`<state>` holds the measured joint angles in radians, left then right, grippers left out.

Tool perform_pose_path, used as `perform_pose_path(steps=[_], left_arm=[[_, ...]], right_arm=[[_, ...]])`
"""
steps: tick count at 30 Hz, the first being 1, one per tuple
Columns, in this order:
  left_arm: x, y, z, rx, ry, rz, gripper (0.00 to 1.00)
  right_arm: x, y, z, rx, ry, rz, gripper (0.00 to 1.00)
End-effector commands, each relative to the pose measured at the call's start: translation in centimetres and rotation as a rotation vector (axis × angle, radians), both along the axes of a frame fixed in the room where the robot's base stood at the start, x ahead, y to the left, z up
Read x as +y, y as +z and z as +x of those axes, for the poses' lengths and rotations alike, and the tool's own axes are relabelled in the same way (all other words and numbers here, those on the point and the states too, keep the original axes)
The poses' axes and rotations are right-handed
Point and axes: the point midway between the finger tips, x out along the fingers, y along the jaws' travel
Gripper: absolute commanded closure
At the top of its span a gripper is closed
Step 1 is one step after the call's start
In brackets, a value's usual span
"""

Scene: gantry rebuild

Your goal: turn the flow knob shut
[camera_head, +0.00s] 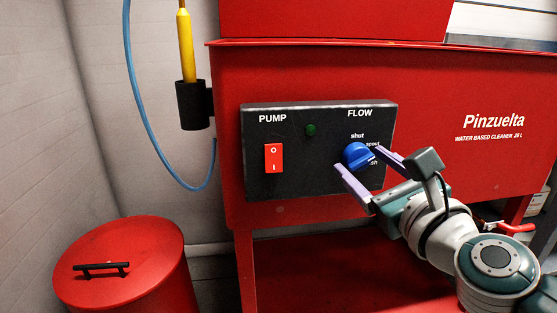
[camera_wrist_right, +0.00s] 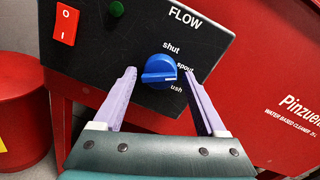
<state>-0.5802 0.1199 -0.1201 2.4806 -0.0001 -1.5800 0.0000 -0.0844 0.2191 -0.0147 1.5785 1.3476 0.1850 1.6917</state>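The blue flow knob (camera_head: 356,155) sits on the black control panel (camera_head: 325,184) under the word FLOW, with labels shut, spout and a partly covered one ending in "sh". In the right wrist view the knob (camera_wrist_right: 160,71) shows a white mark on its right side, pointing between spout and the lower label, away from shut. My right gripper (camera_head: 357,157) is open, its two purple fingers on either side of the knob. In the right wrist view the fingers (camera_wrist_right: 158,75) stand apart from the knob, with gaps visible on both sides. My left gripper is not in view.
A red PUMP rocker switch (camera_head: 273,158) and a dark green lamp (camera_head: 311,130) are left of the knob. The panel is on a red washer cabinet (camera_head: 440,95). A red lidded bin (camera_head: 120,255), a blue hose (camera_head: 139,99) and a yellow-handled tool (camera_head: 186,45) are at left.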

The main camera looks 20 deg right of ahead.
Motion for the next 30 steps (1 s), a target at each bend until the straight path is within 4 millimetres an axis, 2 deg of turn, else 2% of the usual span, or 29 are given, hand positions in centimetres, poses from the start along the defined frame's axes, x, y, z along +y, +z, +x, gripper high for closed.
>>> perform_pose_path(steps=[2, 19, 30], left_arm=[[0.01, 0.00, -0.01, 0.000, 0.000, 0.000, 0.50], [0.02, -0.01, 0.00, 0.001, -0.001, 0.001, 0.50], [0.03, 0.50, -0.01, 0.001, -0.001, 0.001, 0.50]], right_arm=[[0.00, 0.00, -0.01, 0.000, 0.000, 0.000, 0.36], [-0.05, 0.04, -0.03, -0.002, -0.002, 0.000, 1.00], [-0.07, 0.22, -0.02, 0.015, -0.002, -0.067, 1.00]])
